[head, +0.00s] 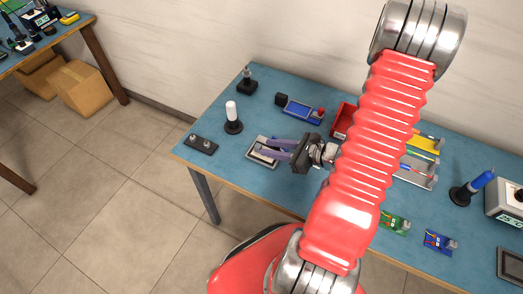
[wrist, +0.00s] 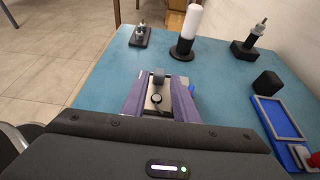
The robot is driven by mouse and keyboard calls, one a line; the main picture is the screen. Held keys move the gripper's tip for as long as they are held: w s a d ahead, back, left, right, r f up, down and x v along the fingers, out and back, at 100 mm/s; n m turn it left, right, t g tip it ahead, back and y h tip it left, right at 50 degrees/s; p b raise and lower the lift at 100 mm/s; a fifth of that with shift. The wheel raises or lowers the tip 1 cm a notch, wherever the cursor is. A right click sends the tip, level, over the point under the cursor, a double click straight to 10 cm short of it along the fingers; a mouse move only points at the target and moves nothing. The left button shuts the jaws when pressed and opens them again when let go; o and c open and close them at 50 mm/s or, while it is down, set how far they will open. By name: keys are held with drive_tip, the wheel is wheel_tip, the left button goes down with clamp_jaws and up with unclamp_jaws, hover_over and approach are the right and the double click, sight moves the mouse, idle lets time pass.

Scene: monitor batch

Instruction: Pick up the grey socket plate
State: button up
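My gripper (head: 257,147) is low over the left part of the blue table, its two purple fingers apart. A flat plate with a pale grey rim (head: 253,157) lies under and between the fingers. In the wrist view the pale plate (wrist: 154,112) shows between the fingers (wrist: 161,78), with a dark block and a round dark knob on it; the fingers hide its sides. Contact with the fingers cannot be told. A dark grey plate with two silver sockets (head: 201,144) lies apart to the left, and also shows in the wrist view (wrist: 140,37).
A white cylinder on a black base (head: 232,117) stands just beyond the fingers. A black post (head: 246,77) and a blue device (head: 300,109) are further back. Red and grey trays (head: 416,173) and circuit boards (head: 394,222) lie to the right, partly behind my arm.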

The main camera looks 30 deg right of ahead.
drive_tip(key=shift+x, duration=1.5)
drive_tip(key=shift+c, duration=0.4)
clamp_jaws()
